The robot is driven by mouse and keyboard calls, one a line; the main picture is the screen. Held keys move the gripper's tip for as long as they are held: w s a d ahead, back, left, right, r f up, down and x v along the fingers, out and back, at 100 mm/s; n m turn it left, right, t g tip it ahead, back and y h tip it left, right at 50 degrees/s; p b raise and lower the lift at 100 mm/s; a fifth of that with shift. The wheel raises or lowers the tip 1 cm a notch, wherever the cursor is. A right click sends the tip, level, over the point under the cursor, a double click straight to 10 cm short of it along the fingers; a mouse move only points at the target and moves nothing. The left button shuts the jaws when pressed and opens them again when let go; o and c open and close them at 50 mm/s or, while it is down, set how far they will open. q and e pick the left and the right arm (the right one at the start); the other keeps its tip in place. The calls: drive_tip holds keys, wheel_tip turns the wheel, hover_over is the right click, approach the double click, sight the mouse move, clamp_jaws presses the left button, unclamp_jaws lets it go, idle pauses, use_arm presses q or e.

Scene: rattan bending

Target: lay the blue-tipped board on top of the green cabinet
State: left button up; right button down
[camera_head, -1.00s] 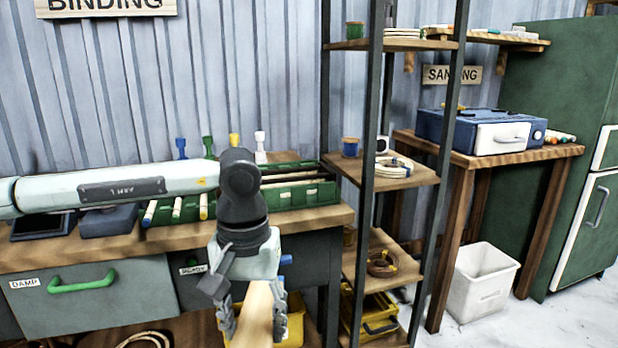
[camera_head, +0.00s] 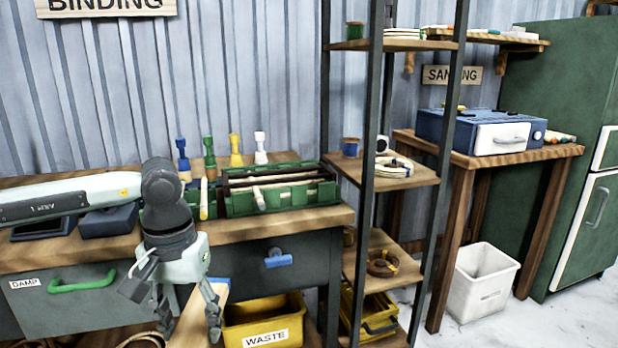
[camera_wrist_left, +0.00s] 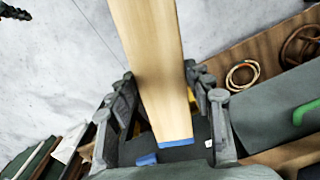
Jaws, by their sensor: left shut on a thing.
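My left gripper (camera_head: 190,322) is low in front of the workbench and shut on the board (camera_head: 205,312), a pale flat wooden piece. In the left wrist view, the board (camera_wrist_left: 150,60) runs between the fingers of my left gripper (camera_wrist_left: 160,85), its blue tip (camera_wrist_left: 175,142) near the palm. Its other end runs out of the picture. A tall dark green cabinet (camera_head: 535,110) with white door panels stands at the far right, away from the gripper.
The workbench (camera_head: 290,226) carries a green tray (camera_head: 280,198) and several coloured clamps. A yellow waste bin (camera_head: 265,322) sits below. An open shelf rack (camera_head: 395,176), a wooden table (camera_head: 470,157) with a blue machine (camera_head: 470,130), and a white bin (camera_head: 485,285) stand rightward.

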sight(194, 345)
use_arm(q)
wheel_tip(194, 345, down, 5)
drive_tip(key=shift+r, duration=0.15)
drive_tip(key=shift+r, duration=0.1)
idle(0.4)
idle(0.3)
